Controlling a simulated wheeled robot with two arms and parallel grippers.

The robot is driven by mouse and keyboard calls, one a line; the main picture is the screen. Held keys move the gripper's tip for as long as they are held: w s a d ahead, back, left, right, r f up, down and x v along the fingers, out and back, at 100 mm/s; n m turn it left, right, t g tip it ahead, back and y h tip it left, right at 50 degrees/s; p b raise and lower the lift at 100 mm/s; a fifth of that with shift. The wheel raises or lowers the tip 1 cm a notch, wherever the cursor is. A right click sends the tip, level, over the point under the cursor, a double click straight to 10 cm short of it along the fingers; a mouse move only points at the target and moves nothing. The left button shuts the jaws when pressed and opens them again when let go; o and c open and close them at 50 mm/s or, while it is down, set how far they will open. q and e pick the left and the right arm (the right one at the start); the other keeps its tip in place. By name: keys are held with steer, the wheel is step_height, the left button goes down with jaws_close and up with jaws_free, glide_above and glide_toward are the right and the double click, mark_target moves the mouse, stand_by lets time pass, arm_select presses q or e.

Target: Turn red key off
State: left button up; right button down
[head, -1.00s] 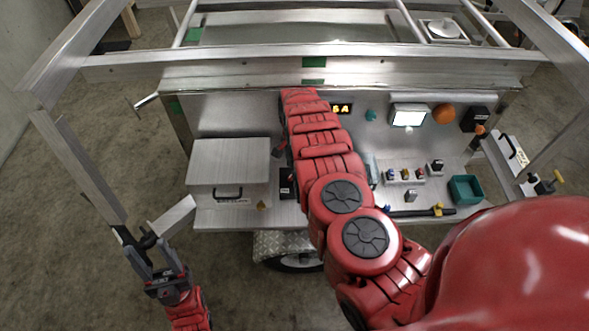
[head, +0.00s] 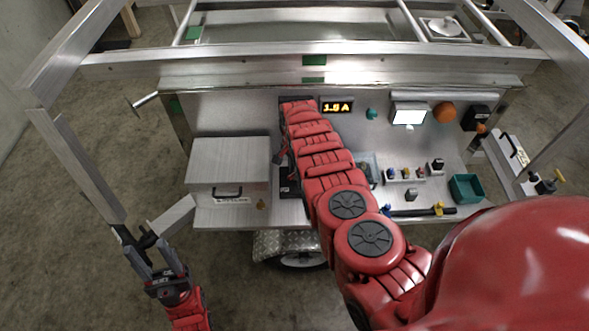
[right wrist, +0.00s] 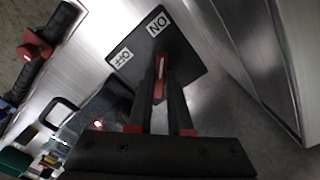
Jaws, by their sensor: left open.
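The red key (right wrist: 159,85) shows in the right wrist view on a black plate (right wrist: 187,62) with a white ON label at its upper right and a white OFF label at its left. My right gripper (right wrist: 161,76) has its two dark fingers closed against both sides of the key. In the head view my right arm reaches across the trailer front, and its gripper and the key are largely hidden behind it. My left gripper (head: 150,256) is open and empty at the lower left, beside a trailer bar.
A lit amber display (head: 337,107) reads about 1.5 A. A white lamp (head: 409,114) and an orange dome (head: 444,112) are to its right. A metal box (head: 230,161) stands left of my right arm. A teal bin (head: 466,188) sits on the right shelf.

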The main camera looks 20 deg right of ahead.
steer(key=shift+n, duration=0.4)
steer(key=n, duration=0.5)
steer(key=shift+n+p, duration=0.3)
steer(key=shift+p, duration=0.1)
steer(key=n, duration=0.4)
steer(key=shift+n, duration=0.3)
steer(key=shift+f+n, duration=0.1)
steer(key=shift+n, duration=0.8)
steer(key=shift+w+n+b, duration=0.1)
steer(key=shift+n+b, duration=0.35)
steer(key=shift+n, duration=0.35)
steer(key=shift+n+b, duration=0.55)
steer(key=shift+n, duration=1.15)
